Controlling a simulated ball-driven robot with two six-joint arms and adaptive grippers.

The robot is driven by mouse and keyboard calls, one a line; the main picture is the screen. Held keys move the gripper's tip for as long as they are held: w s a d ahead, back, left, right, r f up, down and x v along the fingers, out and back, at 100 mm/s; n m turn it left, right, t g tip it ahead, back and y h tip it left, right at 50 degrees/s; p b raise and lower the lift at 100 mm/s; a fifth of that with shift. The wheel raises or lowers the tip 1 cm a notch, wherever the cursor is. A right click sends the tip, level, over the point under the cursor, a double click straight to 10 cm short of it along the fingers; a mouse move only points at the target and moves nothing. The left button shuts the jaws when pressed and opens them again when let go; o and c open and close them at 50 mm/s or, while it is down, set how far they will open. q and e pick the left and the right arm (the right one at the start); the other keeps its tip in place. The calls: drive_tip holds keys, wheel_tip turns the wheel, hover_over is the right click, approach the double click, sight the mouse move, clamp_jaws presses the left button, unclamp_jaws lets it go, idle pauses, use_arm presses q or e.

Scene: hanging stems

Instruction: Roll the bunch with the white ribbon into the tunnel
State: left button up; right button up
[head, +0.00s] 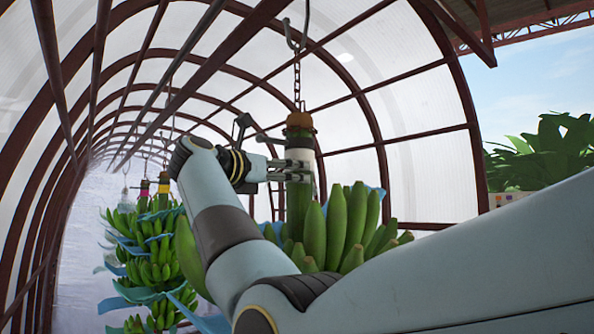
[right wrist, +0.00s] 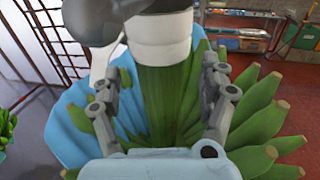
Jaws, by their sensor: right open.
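The bunch with the white ribbon (head: 299,155) hangs from a chain and hook at centre right in the head view. Its thick green stem carries the ribbon just under a brown top, with green bananas (head: 345,230) and blue sheeting below. In the right wrist view the white ribbon (right wrist: 165,48) wraps the stem (right wrist: 172,105). My right gripper (head: 294,172) is open at the stem; its fingers (right wrist: 162,98) stand on either side just below the ribbon. Whether they touch the stem is unclear. My left gripper is out of view. The tunnel (head: 378,118) has brown arches and translucent panels.
Other bunches (head: 150,250) with pink, yellow and white ribbons hang at the left, deeper in the tunnel. My right arm hides part of the view between them. A metal stand (right wrist: 240,38) and a green bin (right wrist: 300,45) stand beyond open floor.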

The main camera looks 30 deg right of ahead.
sight(294, 211)
drive_tip(key=x, duration=0.3)
drive_tip(key=shift+r+p, duration=0.1)
drive_tip(key=shift+p, duration=0.25)
drive_tip(key=shift+w+d, duration=0.15)
drive_tip(key=shift+d, duration=0.3)
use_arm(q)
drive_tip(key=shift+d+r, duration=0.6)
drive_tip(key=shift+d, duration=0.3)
use_arm(e)
drive_tip(key=c, duration=0.4)
clamp_jaws()
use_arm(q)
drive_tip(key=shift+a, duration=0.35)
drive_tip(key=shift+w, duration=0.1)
